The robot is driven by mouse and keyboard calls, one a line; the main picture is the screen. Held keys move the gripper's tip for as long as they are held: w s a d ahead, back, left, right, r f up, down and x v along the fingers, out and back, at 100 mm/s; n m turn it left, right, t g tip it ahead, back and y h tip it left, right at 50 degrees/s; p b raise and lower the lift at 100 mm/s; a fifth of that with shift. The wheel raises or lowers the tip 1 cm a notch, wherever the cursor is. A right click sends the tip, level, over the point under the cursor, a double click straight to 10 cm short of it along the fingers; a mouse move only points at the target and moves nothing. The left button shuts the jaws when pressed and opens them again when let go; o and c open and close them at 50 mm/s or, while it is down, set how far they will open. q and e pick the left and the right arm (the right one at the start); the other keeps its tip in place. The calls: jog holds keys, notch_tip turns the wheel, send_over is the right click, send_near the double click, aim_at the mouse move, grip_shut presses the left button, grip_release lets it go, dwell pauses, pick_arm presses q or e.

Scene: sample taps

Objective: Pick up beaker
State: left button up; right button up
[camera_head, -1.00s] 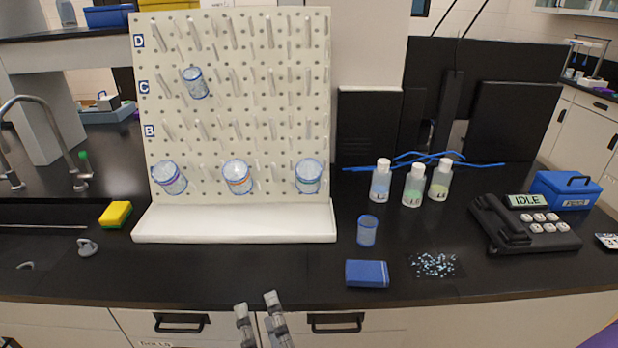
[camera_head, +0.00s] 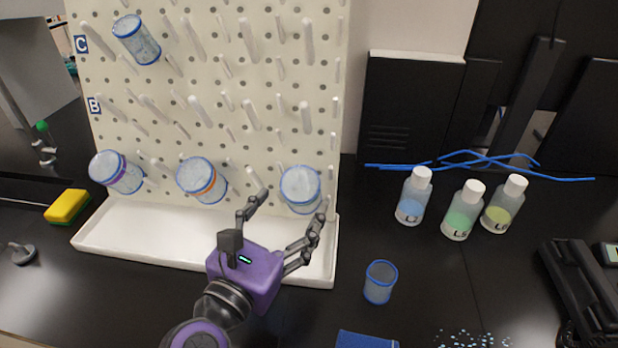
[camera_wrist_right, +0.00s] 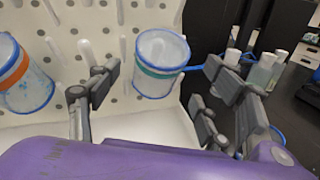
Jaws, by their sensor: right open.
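My right gripper (camera_head: 291,207) is open and empty, with its two fingers pointing at the pegboard's lower right. A clear beaker with a blue rim (camera_head: 301,188) hangs there just beyond the fingertips. In the right wrist view this beaker (camera_wrist_right: 160,62) shows a teal band and appears between the open fingers (camera_wrist_right: 158,72); I see no contact. An orange-banded beaker (camera_head: 203,180) and a purple-banded beaker (camera_head: 117,172) hang to its left. Another beaker (camera_head: 136,40) hangs higher up. A small blue-tinted beaker (camera_head: 380,282) stands on the counter. My left gripper is not in view.
The pegboard (camera_head: 225,95) has many protruding pegs and a white tray (camera_head: 130,238) at its foot. Three capped bottles (camera_head: 462,212) and blue tubing (camera_head: 480,163) are on the right. A yellow sponge (camera_head: 67,206) lies at the left. A blue box (camera_head: 366,340) is at the front.

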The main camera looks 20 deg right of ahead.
aim_at(304, 186)
jog(key=shift+w+d+r+p, duration=0.3)
jog(key=shift+w+d, duration=0.25)
jog(key=shift+w, duration=0.15)
jog(key=p+x, duration=0.2)
jog(key=x, duration=0.2)
jog(key=shift+w+d+f, duration=0.15)
jog(key=shift+w+d, duration=0.05)
jog(key=shift+w, duration=0.1)
jog(key=shift+w+d+f, duration=0.15)
jog(key=shift+w+d, duration=0.1)
jog(key=shift+w, duration=0.05)
jog(key=shift+s, duration=0.1)
jog(key=shift+c, duration=1.3)
jog(key=c, duration=0.8)
